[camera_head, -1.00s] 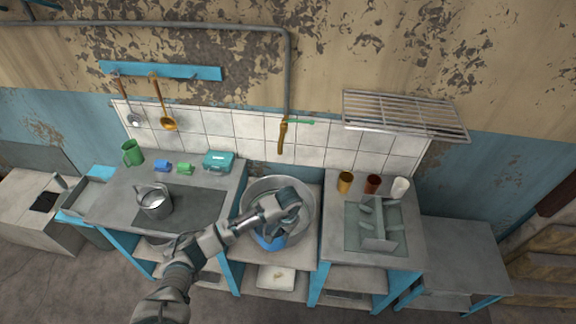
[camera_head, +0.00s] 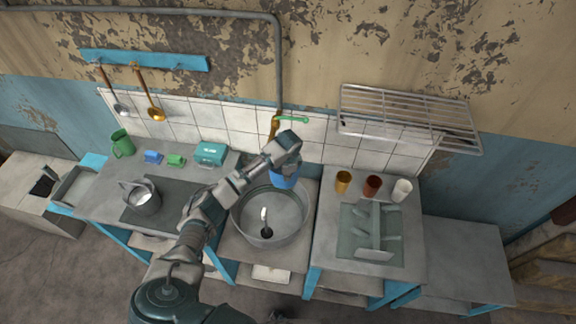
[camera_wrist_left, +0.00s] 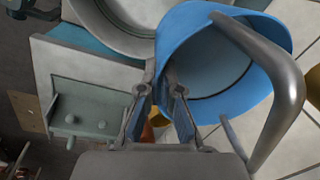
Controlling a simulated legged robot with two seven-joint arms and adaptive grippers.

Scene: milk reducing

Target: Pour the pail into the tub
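A blue pail (camera_head: 284,179) with a thick grey handle is at my left gripper (camera_head: 287,157), above the back rim of the large round metal tub (camera_head: 240,222). In the left wrist view the pail (camera_wrist_left: 192,28) opens toward the camera and its visible inside looks empty. Its wall passes between my left fingertips (camera_wrist_left: 165,78), which hold it. The tub's rim (camera_wrist_left: 95,22) shows beyond it. Inside the tub are a dark round spot and a pale streak that I cannot identify. A metal pail (camera_head: 145,203) with white contents stands on the left counter. My right gripper is not in view.
The left counter holds a green mug (camera_head: 122,144), small blue and green items and a teal box (camera_head: 210,153). The right counter holds several cups and a grey rack (camera_head: 373,232). A tap (camera_head: 276,127) and wire shelf (camera_head: 405,112) are on the wall.

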